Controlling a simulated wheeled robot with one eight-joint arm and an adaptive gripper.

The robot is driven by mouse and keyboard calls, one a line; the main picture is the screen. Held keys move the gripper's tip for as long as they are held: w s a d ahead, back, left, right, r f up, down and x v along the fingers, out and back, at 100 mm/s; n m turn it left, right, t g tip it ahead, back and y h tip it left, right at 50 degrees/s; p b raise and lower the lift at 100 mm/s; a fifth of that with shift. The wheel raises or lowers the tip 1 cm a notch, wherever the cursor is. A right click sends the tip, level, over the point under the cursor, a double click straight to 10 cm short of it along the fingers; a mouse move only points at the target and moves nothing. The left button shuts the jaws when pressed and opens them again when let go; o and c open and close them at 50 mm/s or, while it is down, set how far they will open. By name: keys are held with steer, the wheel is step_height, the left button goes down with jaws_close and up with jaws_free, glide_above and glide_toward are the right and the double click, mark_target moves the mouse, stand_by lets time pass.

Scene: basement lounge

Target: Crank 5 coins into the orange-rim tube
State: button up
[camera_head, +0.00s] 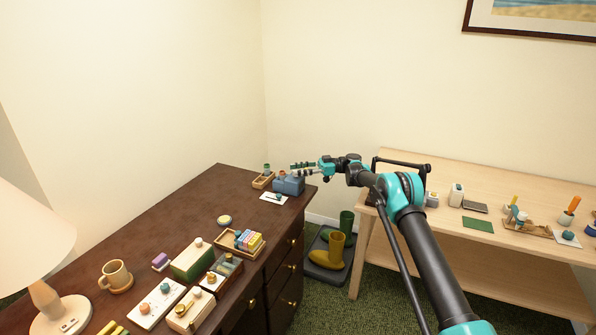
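My gripper (300,167) reaches over the far right end of the dark desk, above a blue box-shaped device (289,187). Its fingers point left; whether they are apart or shut, or touch the device, is too small to tell. The blue device may be the coin dispenser, but no crank shows clearly. Left of it is a small wooden tray (256,185) with small upright pieces, one of them teal (267,168). I cannot make out an orange rim or any coins. A white card (273,197) with a dark mark lies in front of the device.
The dark desk (190,220) holds a lamp (50,300), a mug (116,275) and several boxes and trays nearer me. A pale wooden bench (450,210) with small items stands right. The desk's far middle is clear.

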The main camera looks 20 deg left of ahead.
steer(key=shift+w+d, duration=0.1)
steer(key=v, duration=0.7)
steer(key=shift+d, duration=0.1)
steer(key=shift+o, duration=0.2)
steer(key=shift+w+r, duration=0.1)
steer(key=shift+w, duration=0.05)
